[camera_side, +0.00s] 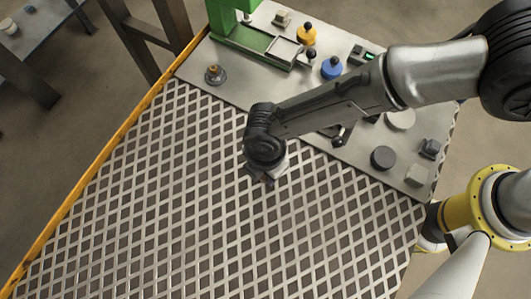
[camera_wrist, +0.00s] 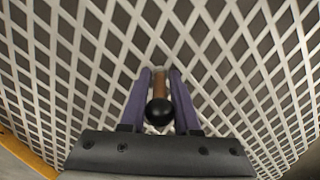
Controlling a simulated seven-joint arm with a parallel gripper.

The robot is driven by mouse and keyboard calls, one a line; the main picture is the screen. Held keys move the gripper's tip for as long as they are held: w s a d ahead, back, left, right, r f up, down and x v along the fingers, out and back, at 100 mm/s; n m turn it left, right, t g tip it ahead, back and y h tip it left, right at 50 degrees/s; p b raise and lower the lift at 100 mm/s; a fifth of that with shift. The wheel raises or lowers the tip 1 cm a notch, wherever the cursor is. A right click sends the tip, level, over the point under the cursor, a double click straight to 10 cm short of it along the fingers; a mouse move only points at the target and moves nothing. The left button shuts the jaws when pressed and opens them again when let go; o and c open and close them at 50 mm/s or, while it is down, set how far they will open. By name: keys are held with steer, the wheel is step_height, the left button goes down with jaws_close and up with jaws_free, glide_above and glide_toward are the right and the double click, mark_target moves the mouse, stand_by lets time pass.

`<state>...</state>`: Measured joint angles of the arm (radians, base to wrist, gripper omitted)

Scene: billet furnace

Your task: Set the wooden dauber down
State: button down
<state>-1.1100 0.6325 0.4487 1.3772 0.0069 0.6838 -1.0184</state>
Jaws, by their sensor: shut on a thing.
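The wooden dauber (camera_wrist: 160,108) is between the two purple fingers of my gripper (camera_wrist: 160,92) in the wrist view. It has a brown wooden shaft and a black round knob facing the camera. My gripper is shut on it, over the metal grating (camera_wrist: 60,50). In the side view my gripper (camera_side: 266,180) points down over the same grating (camera_side: 150,200), and the dauber is hidden there by my arm. I cannot tell whether the dauber's far end touches the grating.
A grey plate behind the grating carries a green machine (camera_side: 245,38), a yellow knob (camera_side: 306,34), a blue knob (camera_side: 331,68), a black cylinder (camera_side: 383,158) and several small blocks. A yellow rail (camera_side: 110,155) edges the grating's left. The grating's front and left are clear.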

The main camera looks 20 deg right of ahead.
steer(key=shift+f, duration=0.15)
steer(key=c, duration=0.6)
jaws_free()
steer(key=shift+c, duration=0.2)
